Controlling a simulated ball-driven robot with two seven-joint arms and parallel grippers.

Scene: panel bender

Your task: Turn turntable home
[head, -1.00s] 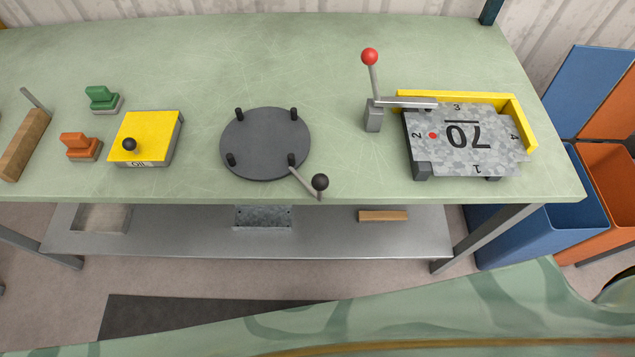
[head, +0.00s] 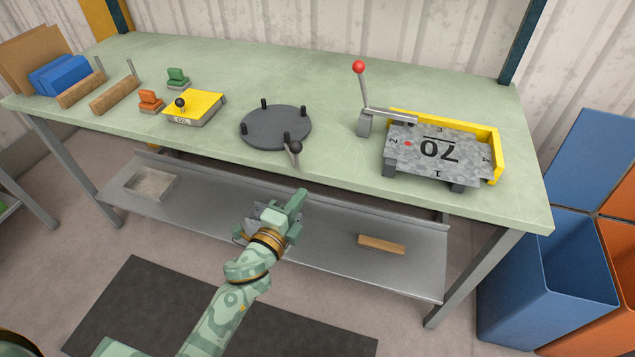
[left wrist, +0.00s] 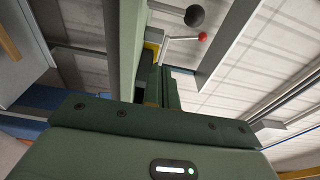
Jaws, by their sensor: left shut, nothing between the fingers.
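The turntable (head: 272,127) is a dark grey disc with several short black pegs, lying on the green bench top near its front edge. A handle with a black ball knob (head: 295,147) sticks out from its front right side. My left gripper (head: 299,199) is shut and empty, in front of the bench edge and below the knob, apart from it. In the left wrist view the shut fingers (left wrist: 159,85) point up past the bench edge, and the black knob (left wrist: 195,16) shows beyond them. My right gripper is not in view.
A yellow box (head: 197,105) stands left of the turntable. The lower shelf (head: 345,250) lies below. Blue (head: 560,270) and orange bins stand right.

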